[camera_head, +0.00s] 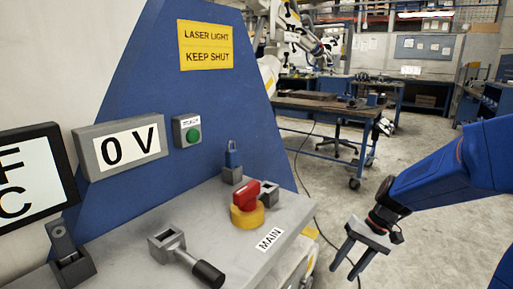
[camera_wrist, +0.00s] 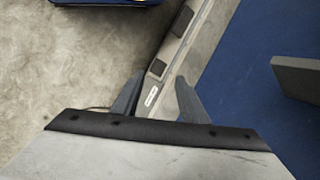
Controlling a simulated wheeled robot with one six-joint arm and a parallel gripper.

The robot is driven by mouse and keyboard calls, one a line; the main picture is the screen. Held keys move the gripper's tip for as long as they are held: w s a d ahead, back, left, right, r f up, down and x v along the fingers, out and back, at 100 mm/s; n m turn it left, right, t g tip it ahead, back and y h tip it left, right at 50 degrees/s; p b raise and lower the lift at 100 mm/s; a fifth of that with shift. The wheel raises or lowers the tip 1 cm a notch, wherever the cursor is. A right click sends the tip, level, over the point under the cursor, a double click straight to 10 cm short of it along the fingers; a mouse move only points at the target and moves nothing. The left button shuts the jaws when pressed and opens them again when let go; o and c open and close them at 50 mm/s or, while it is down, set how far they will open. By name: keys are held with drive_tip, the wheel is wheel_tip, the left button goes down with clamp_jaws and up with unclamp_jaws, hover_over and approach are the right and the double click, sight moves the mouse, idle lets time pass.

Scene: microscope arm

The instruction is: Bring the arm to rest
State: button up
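My blue arm (camera_head: 440,172) reaches in from the right edge of the head view. My gripper (camera_head: 343,272) hangs at its end, pointing down and to the left, to the right of the grey console (camera_head: 222,205) and apart from it. Its two fingers stand apart with nothing between them. In the wrist view the gripper (camera_wrist: 160,85) also shows spread fingers and no held object. Part of the arm is cut off by the frame's edge.
Behind are a "0 V" display (camera_head: 128,147) and a green button (camera_head: 193,135). Open floor (camera_head: 315,180) lies between console and arm; a workbench (camera_head: 325,108) stands behind.

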drive_tip(key=s+d+r+n+t+h, duration=0.1)
drive_tip(key=s+r+t+h, duration=0.1)
drive_tip(key=s, duration=0.6)
drive_tip(key=s+d+r+n+t+h, duration=0.1)
drive_tip(key=s+d+r+t+h, duration=0.1)
drive_tip(key=s+r, duration=0.5)
drive_tip(key=shift+s+r+t+h, duration=0.15)
drive_tip(key=shift+s+t+h, duration=0.45)
drive_tip(key=shift+s+t, duration=0.45)
drive_tip(key=shift+s, duration=0.1)
